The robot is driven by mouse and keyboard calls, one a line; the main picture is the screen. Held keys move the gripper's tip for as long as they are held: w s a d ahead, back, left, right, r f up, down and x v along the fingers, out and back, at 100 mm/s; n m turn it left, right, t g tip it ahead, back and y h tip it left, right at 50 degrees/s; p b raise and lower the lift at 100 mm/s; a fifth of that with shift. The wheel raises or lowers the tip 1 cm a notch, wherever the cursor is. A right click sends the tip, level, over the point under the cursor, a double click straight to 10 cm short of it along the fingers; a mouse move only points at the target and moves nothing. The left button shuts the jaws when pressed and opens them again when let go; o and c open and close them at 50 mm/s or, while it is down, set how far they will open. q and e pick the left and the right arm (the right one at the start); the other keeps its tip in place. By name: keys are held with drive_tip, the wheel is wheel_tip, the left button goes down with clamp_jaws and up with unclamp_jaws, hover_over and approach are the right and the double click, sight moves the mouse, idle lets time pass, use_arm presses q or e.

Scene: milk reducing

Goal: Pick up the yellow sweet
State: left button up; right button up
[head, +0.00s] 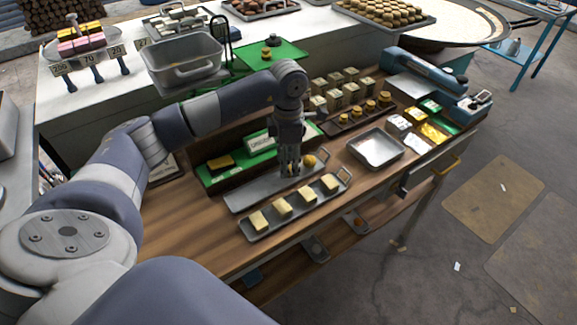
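My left gripper (289,172) points down over a flat grey tray (245,196) in the middle of the wooden table. A small round yellow sweet (309,161) sits just right of its fingers. Something yellowish shows at the fingers, but it is too small to tell whether anything is between them or whether they are open. Several pale yellow blocks (281,206) stand in a row on a second metal tray (250,234) in front. My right gripper is not in view.
A green-topped box (215,184) with a yellow piece lies left of the gripper. A grey bin (183,60) stands on the white counter behind. The table's front left is clear.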

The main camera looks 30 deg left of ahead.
use_arm(q)
drive_tip(key=shift+f, duration=0.95)
drive_tip(key=c, duration=0.7)
drive_tip(key=shift+r, duration=0.1)
